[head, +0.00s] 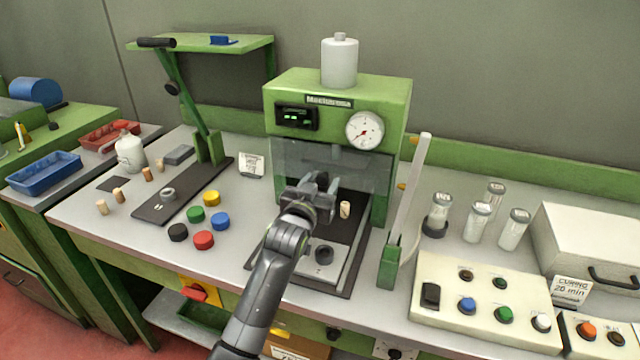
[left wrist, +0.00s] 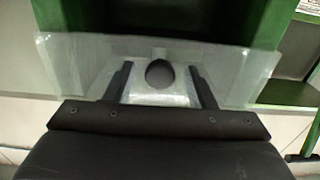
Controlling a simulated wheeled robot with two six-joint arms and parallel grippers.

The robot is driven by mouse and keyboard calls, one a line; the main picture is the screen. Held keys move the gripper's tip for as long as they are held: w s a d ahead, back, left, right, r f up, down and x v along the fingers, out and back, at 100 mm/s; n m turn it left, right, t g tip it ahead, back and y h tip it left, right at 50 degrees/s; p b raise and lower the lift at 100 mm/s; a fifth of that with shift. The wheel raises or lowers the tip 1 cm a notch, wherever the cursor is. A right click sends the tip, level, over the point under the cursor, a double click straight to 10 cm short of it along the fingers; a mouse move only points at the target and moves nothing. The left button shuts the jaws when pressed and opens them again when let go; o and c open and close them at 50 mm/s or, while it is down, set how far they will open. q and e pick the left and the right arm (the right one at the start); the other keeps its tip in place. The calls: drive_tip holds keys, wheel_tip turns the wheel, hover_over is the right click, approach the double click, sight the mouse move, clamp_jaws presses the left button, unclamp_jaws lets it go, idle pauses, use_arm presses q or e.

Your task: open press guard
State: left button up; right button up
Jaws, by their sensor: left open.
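The green press (head: 335,90) stands at the back middle of the bench, with a dial gauge and a small display on its front. Its clear guard (head: 290,155) hangs across the opening, below the gauge. It also shows in the left wrist view (left wrist: 80,65) as a wide see-through sheet, apparently lowered. My left gripper (head: 322,184) is open in front of the guard's lower part. In the left wrist view its two fingers (left wrist: 160,88) stand either side of a dark round spot (left wrist: 159,73); I cannot tell whether it is a knob. Contact with the guard is unclear.
A cork (head: 345,210) stands on the press bed, right of my gripper. A pale upright lever (head: 408,200) on a green base stands right of the press. A control box (head: 485,300) and several glass jars are further right. Coloured caps and a lever tool (head: 185,190) are left.

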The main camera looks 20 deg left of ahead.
use_arm(q)
clamp_jaws()
idle(0.3)
